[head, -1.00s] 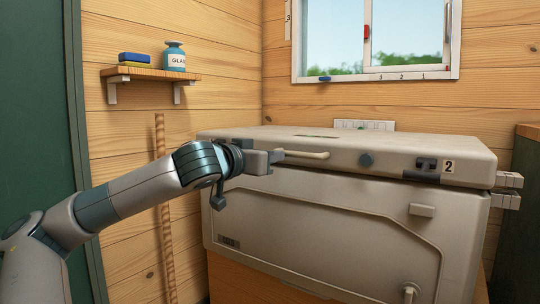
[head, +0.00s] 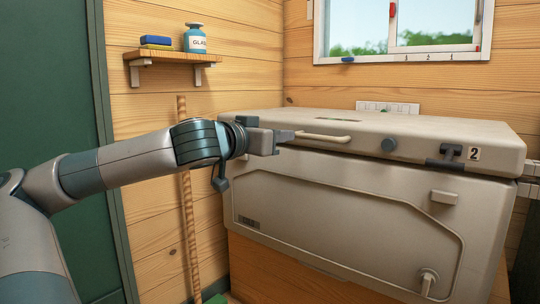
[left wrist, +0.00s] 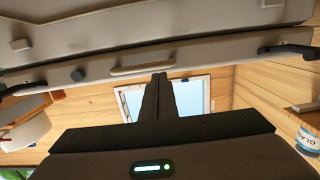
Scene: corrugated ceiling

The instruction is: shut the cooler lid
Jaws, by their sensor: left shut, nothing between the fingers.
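The grey cooler (head: 340,205) stands on a wooden base, with its thick lid (head: 400,128) lying flat over the body. A thin dark seam runs between them; I cannot tell if the lid is fully seated. A pale bar handle (head: 322,137) is on the lid's front edge, and dark latch parts (head: 450,157) are at its right end. My left gripper (head: 288,136) is shut and empty at the handle's left end; contact is unclear. In the left wrist view its closed fingers (left wrist: 160,80) point toward the lid front and handle (left wrist: 143,69). My right gripper is out of sight.
A wall shelf (head: 165,56) with a blue-and-yellow block and a labelled bottle (head: 195,40) is up left. A rope-like pole (head: 187,200) stands left of the cooler. A window (head: 400,30) and a white outlet strip (head: 387,107) are on the wall behind.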

